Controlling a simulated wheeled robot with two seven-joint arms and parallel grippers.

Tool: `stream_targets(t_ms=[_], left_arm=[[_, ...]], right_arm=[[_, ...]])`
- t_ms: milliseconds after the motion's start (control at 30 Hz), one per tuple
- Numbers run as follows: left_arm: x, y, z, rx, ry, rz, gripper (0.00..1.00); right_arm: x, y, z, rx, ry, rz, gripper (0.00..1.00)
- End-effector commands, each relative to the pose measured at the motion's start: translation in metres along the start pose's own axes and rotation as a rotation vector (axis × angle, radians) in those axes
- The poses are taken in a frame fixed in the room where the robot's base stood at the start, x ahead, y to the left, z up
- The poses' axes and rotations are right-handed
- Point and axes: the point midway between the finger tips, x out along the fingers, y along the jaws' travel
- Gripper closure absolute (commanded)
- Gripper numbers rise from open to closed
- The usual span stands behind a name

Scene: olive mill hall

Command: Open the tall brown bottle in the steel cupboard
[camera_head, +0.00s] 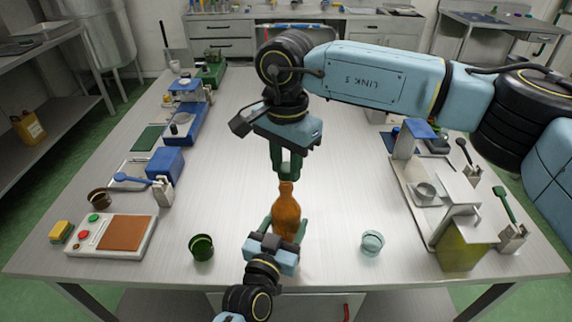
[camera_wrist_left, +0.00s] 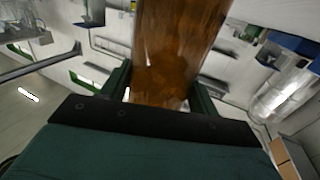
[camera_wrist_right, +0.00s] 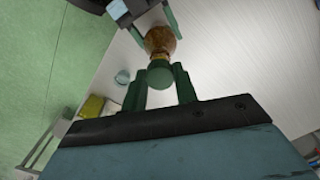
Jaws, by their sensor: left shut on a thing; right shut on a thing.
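The tall brown bottle (camera_head: 286,208) is upright over the front middle of the table, outside any cupboard. My left gripper (camera_head: 284,228) is shut around its body from the front; the brown glass (camera_wrist_left: 172,50) fills the space between the fingers in the left wrist view. My right gripper (camera_head: 287,168) points down above the bottle's neck. In the right wrist view its fingers are shut on a round green cap (camera_wrist_right: 160,76), with the bottle (camera_wrist_right: 160,42) directly behind it. I cannot tell whether the cap still touches the neck, or whether the bottle's base touches the table.
A green cup (camera_head: 202,247) stands left of the bottle and a clear glass (camera_head: 372,243) right. A scale with a brown plate (camera_head: 124,233) is at the left; a yellow-green container (camera_head: 464,246) is at the right. A red handle (camera_head: 346,311) shows below the table's front edge.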

Motion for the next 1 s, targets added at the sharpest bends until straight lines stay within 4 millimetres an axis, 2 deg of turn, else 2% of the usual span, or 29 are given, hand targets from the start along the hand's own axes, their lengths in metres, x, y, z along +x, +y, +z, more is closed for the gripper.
stream_targets(t_ms=[233, 467, 500, 667, 1000], left_arm=[[0.0, 0.0, 0.0, 0.001, -0.001, 0.0, 1.0], [0.0, 0.0, 0.0, 0.001, -0.001, 0.0, 1.0], [0.0, 0.0, 0.0, 0.001, -0.001, 0.0, 0.36], [0.0, 0.0, 0.0, 0.001, -0.001, 0.0, 0.15], [-0.004, 0.0, 0.0, 0.001, -0.001, 0.0, 0.14]], right_arm=[[-0.031, 0.0, 0.0, 0.0, 0.001, -0.001, 0.98], [-0.034, 0.0, 0.0, -0.001, 0.0, 0.0, 0.98], [-0.034, 0.0, 0.0, -0.001, 0.0, 0.0, 0.98], [-0.034, 0.0, 0.0, -0.001, 0.0, 0.0, 0.98], [-0.034, 0.0, 0.0, -0.001, 0.0, 0.0, 0.98]])
